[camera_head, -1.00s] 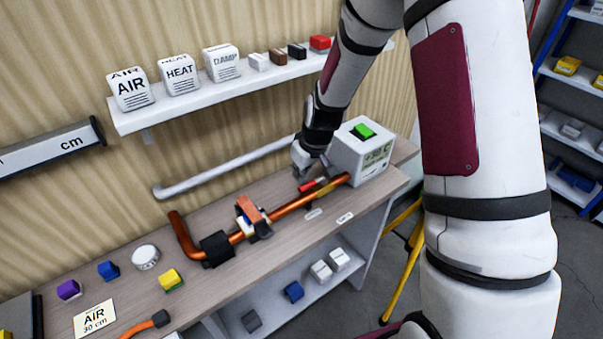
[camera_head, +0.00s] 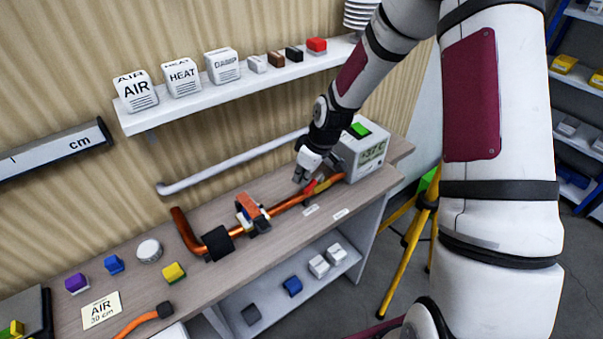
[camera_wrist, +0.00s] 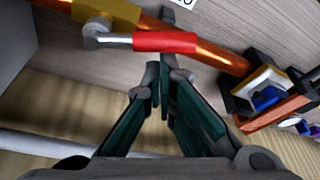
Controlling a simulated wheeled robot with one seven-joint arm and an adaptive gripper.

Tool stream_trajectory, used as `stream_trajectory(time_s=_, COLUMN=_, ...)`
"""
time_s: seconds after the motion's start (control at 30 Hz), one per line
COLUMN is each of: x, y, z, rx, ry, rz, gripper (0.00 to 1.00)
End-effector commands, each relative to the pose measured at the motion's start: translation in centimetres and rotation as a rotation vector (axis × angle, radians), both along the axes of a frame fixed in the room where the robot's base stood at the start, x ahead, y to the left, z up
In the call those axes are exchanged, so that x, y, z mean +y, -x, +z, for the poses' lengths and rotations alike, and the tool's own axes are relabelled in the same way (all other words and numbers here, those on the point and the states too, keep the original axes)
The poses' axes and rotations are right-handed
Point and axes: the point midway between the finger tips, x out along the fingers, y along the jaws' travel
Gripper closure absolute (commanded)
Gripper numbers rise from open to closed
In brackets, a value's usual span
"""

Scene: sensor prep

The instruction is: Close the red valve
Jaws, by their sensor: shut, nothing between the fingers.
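The red valve handle (camera_head: 313,187) is on a copper pipe (camera_head: 285,206) along the bench, close to the white box. In the wrist view, the red handle (camera_wrist: 165,42) joins a grey pivot on a brass valve body (camera_wrist: 108,10). It lies at a shallow angle across the copper pipe (camera_wrist: 215,55), neither fully in line nor square to it. My gripper (camera_head: 302,181) is at the wall side of the handle. In the wrist view, my gripper (camera_wrist: 159,76) is shut and empty, its tips just below the handle in the picture. I cannot tell whether they touch it.
A white box with a display (camera_head: 366,152) and green top stands at the pipe's right end. An orange-jawed clamp (camera_head: 252,212) and a black sleeve (camera_head: 217,243) sit on the pipe further left. A shelf (camera_head: 240,90) with labelled blocks hangs above. A yellow-legged stand (camera_head: 420,225) is right.

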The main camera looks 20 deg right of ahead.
Motion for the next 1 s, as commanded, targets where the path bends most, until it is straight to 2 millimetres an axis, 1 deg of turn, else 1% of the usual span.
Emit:
stream_trajectory(time_s=0.03, x=-0.2, y=0.5, z=0.2, rx=0.001, ry=-0.002, rz=0.042, gripper=1.0)
stream_trajectory(time_s=0.3, x=-0.7, y=1.8, z=0.1, rx=0.0, ry=-0.003, rz=0.3, gripper=1.0)
stream_trajectory(time_s=0.6, x=-1.8, y=3.0, z=0.0, rx=-0.001, ry=-0.002, rz=0.586, gripper=1.0)
stream_trajectory(time_s=1.0, x=-3.6, y=4.1, z=0.0, rx=-0.001, ry=-0.001, rz=0.941, gripper=1.0)
